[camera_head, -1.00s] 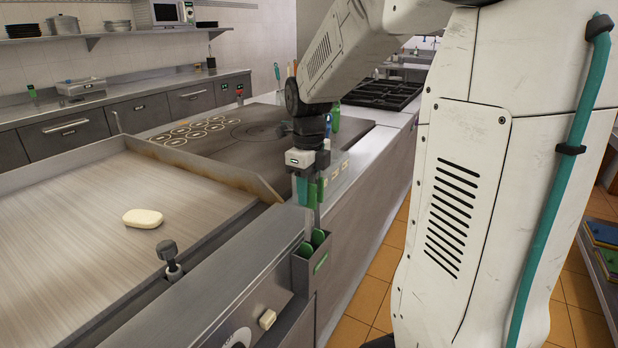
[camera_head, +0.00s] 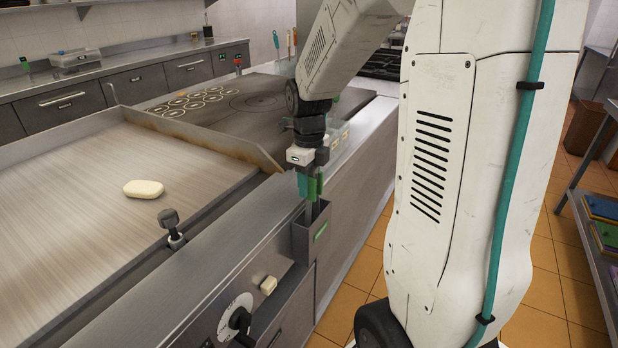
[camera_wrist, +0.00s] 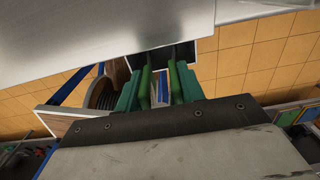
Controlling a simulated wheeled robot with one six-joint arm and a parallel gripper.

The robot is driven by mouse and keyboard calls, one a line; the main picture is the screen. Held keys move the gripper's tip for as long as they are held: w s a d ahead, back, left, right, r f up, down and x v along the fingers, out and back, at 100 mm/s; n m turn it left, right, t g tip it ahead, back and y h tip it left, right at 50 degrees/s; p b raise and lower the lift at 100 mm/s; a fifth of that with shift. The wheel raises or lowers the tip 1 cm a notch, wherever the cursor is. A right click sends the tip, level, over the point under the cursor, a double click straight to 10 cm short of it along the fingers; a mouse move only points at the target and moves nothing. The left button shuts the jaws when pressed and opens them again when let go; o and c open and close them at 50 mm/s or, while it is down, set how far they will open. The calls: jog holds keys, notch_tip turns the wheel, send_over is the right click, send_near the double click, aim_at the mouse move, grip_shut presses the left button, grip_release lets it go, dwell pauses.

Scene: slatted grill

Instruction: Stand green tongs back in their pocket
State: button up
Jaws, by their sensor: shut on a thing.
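The green tongs (camera_head: 314,188) hang upright from my gripper (camera_head: 309,184), which is shut on their green handles. Their lower steel ends are at the mouth of the grey pocket (camera_head: 304,240) on the grill's front edge and appear to reach inside; the pocket wall hides the tips. In the wrist view the green handles (camera_wrist: 147,84) lie between my gripper's teal fingers (camera_wrist: 160,88), and the tongs run toward the dark opening of the pocket (camera_wrist: 205,46).
The steel griddle (camera_head: 80,215) with a pale soap-like block (camera_head: 143,188) lies to the left. A black knob on a post (camera_head: 170,222) stands near its front edge. A control dial (camera_head: 236,318) sits on the front panel. A shelf with coloured boards (camera_head: 603,210) stands at right.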

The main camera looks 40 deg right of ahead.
jog(key=shift+f, duration=0.1)
dwell(0.3)
jog(key=shift+f, duration=1.3)
jog(key=o, duration=1.1)
jog(key=shift+o, duration=0.2)
jog(key=shift+r, duration=0.1)
notch_tip(320, 180, up, 8)
jog(key=shift+f, duration=0.15)
